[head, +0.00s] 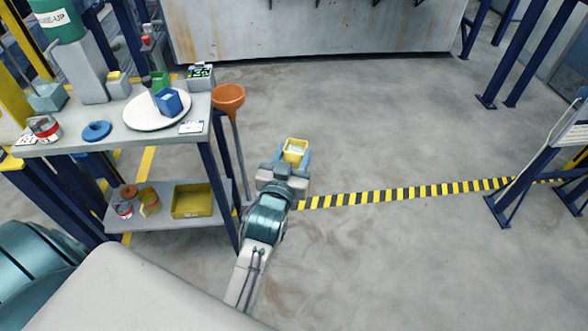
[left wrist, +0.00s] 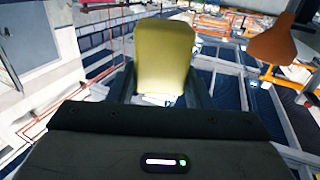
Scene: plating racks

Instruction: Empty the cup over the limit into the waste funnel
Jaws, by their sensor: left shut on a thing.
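My left gripper (head: 292,160) is shut on a yellow cup (head: 296,146) and holds it out over open floor, to the right of the orange funnel. The cup looks roughly upright with something pale inside. In the left wrist view, the yellow cup (left wrist: 165,55) stands between the fingers, and the funnel (left wrist: 272,45) shows at upper right, apart from it. A blue cup (head: 168,102) and a green cup (head: 160,81) are on the table. My right gripper is not in view.
The table (head: 125,122) also holds a white round plate (head: 150,117), a device with a display (head: 200,76), a blue ring (head: 97,131) and a tin (head: 44,127). A yellow tray (head: 193,201) sits on the lower shelf. Open floor lies to the right.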

